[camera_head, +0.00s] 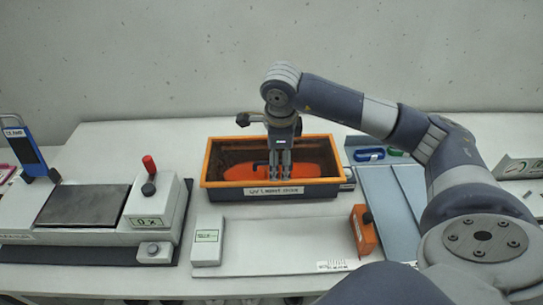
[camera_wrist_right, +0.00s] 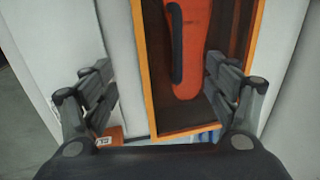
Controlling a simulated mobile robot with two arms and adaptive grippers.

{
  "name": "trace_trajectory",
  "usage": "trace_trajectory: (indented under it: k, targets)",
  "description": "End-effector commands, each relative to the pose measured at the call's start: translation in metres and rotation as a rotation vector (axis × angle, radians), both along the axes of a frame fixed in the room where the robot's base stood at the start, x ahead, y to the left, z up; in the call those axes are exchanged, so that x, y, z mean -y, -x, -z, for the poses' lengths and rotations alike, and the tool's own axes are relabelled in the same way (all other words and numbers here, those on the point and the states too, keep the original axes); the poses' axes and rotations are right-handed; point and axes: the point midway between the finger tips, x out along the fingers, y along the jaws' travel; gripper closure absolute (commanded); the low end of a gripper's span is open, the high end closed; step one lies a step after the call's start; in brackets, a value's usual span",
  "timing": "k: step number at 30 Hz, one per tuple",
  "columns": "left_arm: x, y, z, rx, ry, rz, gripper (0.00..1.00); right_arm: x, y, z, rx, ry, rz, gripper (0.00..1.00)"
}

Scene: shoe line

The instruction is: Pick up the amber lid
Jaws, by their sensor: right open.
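The amber lid (camera_head: 312,170) is a long orange piece with a dark handle. It lies inside a dark box with an orange rim (camera_head: 222,186). In the right wrist view the lid (camera_wrist_right: 196,50) and its dark handle (camera_wrist_right: 175,45) show between the fingers, right of centre. My right gripper (camera_head: 279,175) points down over the box, in front of the lid, and hides part of it. Its fingers are apart and empty in the right wrist view (camera_wrist_right: 159,66). I cannot tell whether the fingertips touch the lid. My left gripper is not in view.
A press-like station (camera_head: 85,205) with a red-knobbed lever stands left. An orange block (camera_head: 363,230) and a small white box (camera_head: 208,240) stand in front of the box. Blue and green handled pieces (camera_head: 370,154) lie right, near grey panels. A blue-framed stand (camera_head: 18,150) is far left.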

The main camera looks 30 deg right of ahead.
Motion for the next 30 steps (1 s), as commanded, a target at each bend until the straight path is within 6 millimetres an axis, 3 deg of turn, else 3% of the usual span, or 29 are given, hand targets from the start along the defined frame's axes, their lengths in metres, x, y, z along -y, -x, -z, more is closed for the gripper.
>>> trace_trajectory:
  k: [8, 13, 18, 26, 30]
  targets:
    - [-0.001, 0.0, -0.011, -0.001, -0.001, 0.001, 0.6, 0.0, -0.005, 0.021, -0.002, -0.002, -0.001, 0.2]
    - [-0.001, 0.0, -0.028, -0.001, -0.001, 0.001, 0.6, -0.003, -0.012, 0.043, -0.004, -0.003, -0.002, 0.2]
    - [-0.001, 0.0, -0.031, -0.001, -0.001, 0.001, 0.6, 0.0, -0.016, 0.064, -0.002, -0.003, -0.001, 0.2]
    - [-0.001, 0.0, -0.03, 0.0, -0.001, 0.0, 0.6, 0.0, -0.017, 0.067, 0.0, -0.003, -0.003, 0.2]
    - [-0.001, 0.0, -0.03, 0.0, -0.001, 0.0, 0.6, 0.0, -0.017, 0.067, 0.0, -0.003, -0.003, 0.52]
